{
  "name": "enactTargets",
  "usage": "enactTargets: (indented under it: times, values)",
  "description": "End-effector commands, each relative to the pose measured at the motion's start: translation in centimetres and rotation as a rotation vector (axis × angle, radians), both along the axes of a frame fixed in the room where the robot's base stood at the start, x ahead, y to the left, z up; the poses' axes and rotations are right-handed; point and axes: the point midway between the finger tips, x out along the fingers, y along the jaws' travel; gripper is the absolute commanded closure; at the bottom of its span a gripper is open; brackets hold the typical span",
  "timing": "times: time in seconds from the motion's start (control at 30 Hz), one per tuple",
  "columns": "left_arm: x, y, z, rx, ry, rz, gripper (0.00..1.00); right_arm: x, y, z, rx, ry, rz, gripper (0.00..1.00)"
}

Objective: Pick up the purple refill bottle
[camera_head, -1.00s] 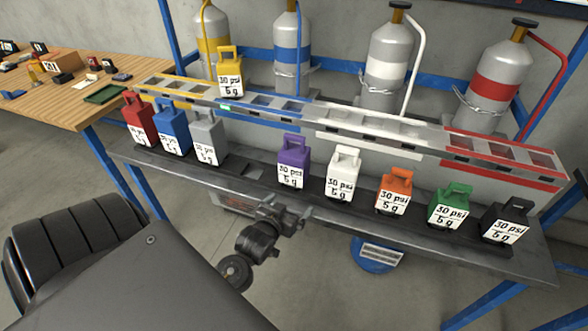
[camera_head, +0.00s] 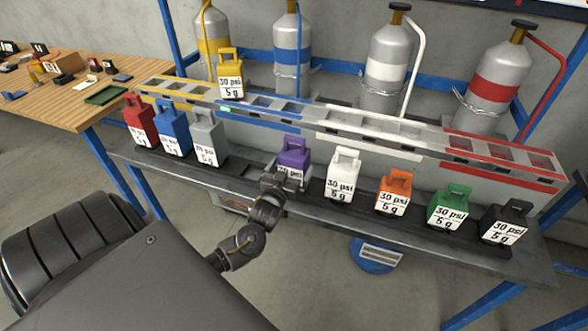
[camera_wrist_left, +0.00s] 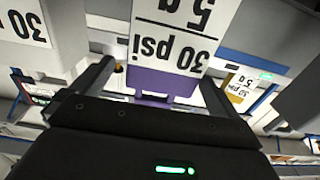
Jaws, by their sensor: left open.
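The purple refill bottle (camera_head: 292,154) stands upright on the dark shelf of the bench, between the grey bottle (camera_head: 207,139) and the white bottle (camera_head: 343,173). My left gripper (camera_head: 287,180) is in front of it and hides the lower part of its label. In the left wrist view the purple bottle (camera_wrist_left: 165,83) appears upside down between the two open fingers of the left gripper (camera_wrist_left: 155,85). One finger is on each side of it. I cannot tell whether they touch it. My right gripper is not in view.
Red (camera_head: 139,122) and blue (camera_head: 171,130) bottles stand at the left. Orange (camera_head: 394,192), green (camera_head: 449,207) and black (camera_head: 507,222) bottles stand to the right. A yellow bottle (camera_head: 230,74) sits in the slotted rack (camera_head: 325,121) behind. Gas cylinders stand against the wall.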

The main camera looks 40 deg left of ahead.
Motion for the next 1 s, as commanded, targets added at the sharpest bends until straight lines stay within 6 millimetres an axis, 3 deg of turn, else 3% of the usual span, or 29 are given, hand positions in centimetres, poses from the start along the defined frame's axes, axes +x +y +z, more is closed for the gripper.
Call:
enactTargets:
  times: [0.4,0.7,1.0]
  values:
    - [4.2,2.0,-0.5,0.001,0.000,0.000,0.00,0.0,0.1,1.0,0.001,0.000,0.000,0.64]
    - [4.7,2.2,-0.6,0.000,0.001,-0.001,0.00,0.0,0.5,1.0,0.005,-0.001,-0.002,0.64]
    - [4.7,2.2,-0.6,0.000,0.001,0.000,0.38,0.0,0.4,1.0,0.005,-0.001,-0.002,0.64]
